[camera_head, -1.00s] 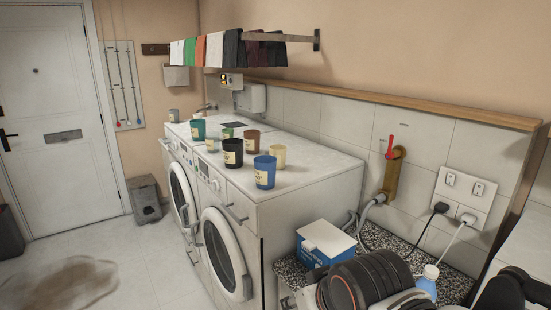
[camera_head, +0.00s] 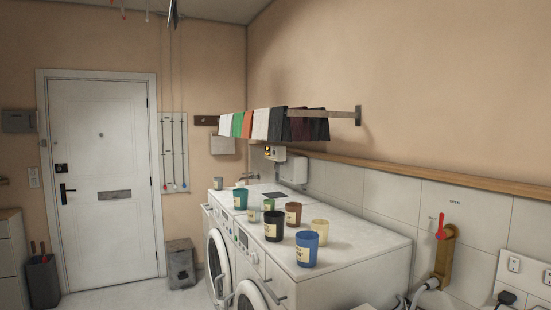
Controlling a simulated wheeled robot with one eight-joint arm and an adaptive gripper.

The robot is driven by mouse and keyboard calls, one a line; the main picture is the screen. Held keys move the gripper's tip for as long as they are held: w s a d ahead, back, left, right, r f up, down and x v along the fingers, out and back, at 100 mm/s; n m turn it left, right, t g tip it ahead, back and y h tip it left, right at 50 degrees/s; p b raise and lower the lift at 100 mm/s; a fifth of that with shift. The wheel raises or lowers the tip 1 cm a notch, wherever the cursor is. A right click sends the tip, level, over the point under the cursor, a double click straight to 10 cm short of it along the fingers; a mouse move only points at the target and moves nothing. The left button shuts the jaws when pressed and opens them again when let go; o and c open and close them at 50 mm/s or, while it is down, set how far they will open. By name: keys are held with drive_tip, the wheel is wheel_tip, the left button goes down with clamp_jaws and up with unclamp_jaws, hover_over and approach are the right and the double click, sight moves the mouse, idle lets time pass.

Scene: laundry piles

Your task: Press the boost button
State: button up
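No button that I can read as the boost button shows clearly. A small wall box (camera_head: 275,153) with a yellow spot on its front is on the back right wall, above the far end of the washing machines; its markings are too small to read. A larger white box (camera_head: 293,171) is fixed just right of it. A light switch plate (camera_head: 33,178) is on the wall left of the door, and a grey box (camera_head: 18,121) is above it. My gripper is not in view.
Two white front-loading machines (camera_head: 350,240) stand along the right wall with several coloured candle jars, including a blue one (camera_head: 307,248), on top. A rail with cloths (camera_head: 275,124) hangs above. A red-handled valve (camera_head: 441,228) is at right. Floor (camera_head: 130,296) before the door is clear.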

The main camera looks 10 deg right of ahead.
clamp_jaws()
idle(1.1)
